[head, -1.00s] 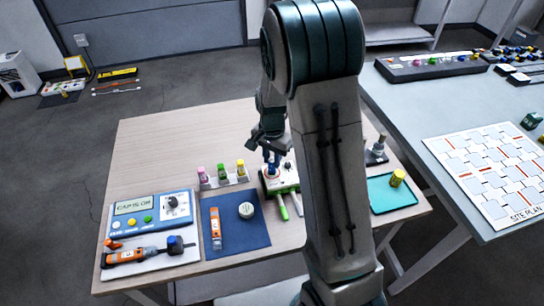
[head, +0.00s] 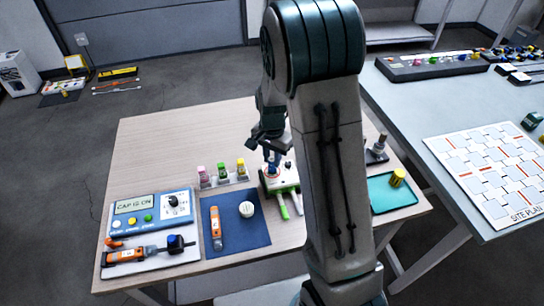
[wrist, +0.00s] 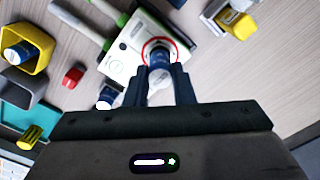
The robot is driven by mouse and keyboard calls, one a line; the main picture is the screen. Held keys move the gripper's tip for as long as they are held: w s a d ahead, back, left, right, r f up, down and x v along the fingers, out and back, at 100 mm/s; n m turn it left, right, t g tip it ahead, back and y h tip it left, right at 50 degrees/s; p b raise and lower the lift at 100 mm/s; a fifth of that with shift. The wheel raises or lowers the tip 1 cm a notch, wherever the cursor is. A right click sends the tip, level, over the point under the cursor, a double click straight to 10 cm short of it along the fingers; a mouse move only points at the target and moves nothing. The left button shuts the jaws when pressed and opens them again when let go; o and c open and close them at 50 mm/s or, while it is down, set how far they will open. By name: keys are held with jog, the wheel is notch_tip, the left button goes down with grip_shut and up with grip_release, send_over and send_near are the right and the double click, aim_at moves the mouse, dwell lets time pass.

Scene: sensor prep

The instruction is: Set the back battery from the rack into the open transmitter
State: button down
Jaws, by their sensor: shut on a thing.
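My gripper (wrist: 160,82) is shut on a blue battery (wrist: 159,58) with a pale part between the fingers. In the head view my gripper (head: 271,158) is over the back left of a white box with green sides (head: 286,185). In the wrist view the battery is at a red ring on this box (wrist: 122,65); I cannot tell how deep it sits. Another blue and white cylinder (wrist: 107,97) shows beside the box's edge. A further blue cylinder (wrist: 18,52) stands in a yellow-edged holder (wrist: 38,38) at the left of the wrist view.
A blue mat (head: 255,235) bears an orange device (head: 217,230) and a round white piece (head: 246,209). A teal tray (head: 385,201) lies right. The table's back left is clear.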

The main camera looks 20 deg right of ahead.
jog(key=shift+f+b, duration=0.9)
jog(key=shift+f, duration=0.35)
dwell(0.4)
jog(key=c, duration=0.9)
grip_release()
jog(key=shift+r+p, duration=0.55)
jog(key=shift+r, duration=0.2)
jog(key=shift+r+p, duration=2.1)
jog(key=shift+r, duration=0.75)
jog(key=shift+r, duration=0.1)
